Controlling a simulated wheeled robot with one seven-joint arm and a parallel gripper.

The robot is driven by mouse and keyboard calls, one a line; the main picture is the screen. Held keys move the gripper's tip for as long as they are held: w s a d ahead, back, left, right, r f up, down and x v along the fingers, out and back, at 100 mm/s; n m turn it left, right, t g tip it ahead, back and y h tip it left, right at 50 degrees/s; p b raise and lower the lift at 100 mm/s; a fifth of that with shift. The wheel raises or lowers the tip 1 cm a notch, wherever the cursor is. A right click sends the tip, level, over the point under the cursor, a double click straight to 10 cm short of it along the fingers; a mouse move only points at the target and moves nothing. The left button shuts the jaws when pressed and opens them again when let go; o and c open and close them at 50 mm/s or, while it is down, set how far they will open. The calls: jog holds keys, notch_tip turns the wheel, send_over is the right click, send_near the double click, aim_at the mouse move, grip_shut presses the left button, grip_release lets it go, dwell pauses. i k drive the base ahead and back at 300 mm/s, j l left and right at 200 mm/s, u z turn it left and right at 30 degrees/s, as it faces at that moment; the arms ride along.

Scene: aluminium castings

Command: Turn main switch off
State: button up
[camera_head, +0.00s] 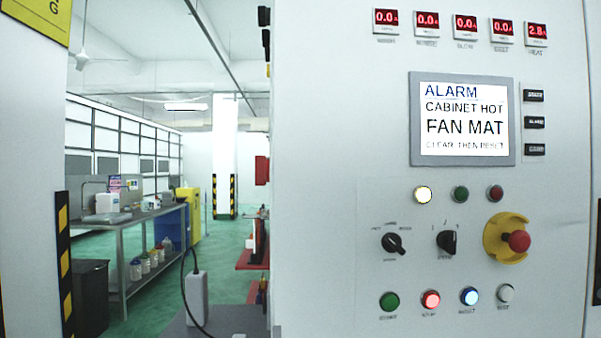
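A white control cabinet (320,150) fills the right half of the view. Its front carries two black rotary switches: one at left (394,243) with its handle slanted, and one to its right (447,241) with its handle nearer upright. Their labels are too small to read, so I cannot tell whether either is the main switch. A screen (463,118) reads "ALARM CABINET HOT FAN MAT CLEAR THEN RESET". A red emergency stop button (519,241) sits on a yellow surround to the right of the switches. My gripper is not in view.
Red digit displays (465,25) run above the screen. Lamps (424,195) and push buttons (431,300) sit above and below the switches; several are lit. At left, a workbench (130,219) and a striped post (65,265) stand beside open green floor (225,250).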

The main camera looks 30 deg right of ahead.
aim_at(262, 164)
jog(key=i+j+z, duration=0.25)
jog(key=i+j, duration=0.45)
jog(key=i, duration=0.1)
